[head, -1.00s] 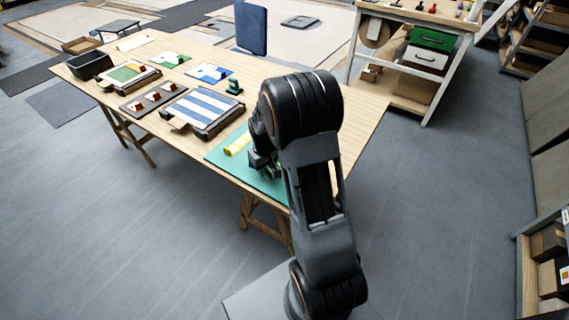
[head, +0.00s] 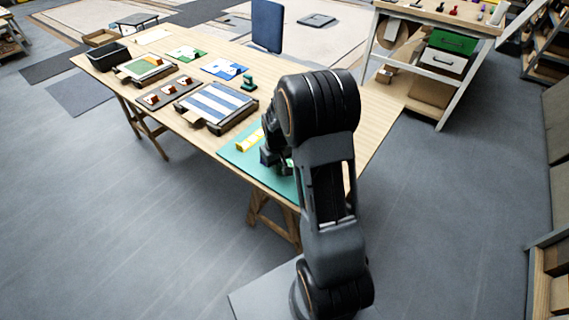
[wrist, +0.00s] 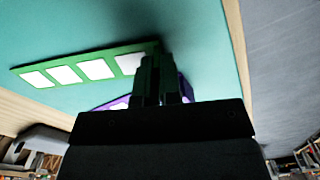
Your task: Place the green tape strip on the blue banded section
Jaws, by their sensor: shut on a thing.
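The green tape strip (wrist: 82,67), green with several white squares, shows in the wrist view over the teal mat. Its right end meets my gripper (wrist: 160,68), which is shut on it. In the head view, my gripper (head: 275,156) is low at the mat, partly hidden by my arm. I cannot tell whether the strip still touches the mat. The blue banded section (head: 217,101), a panel of blue and white stripes in a dark frame, lies on the table left of and beyond my gripper.
A yellow strip (head: 250,139) lies on the teal mat (head: 236,157). A purple strip (wrist: 120,102) shows beside my fingers. A dark green stamp-like object (head: 249,83) stands right of the banded panel. Small panels, a tray of pieces and a black bin (head: 108,57) fill the far left.

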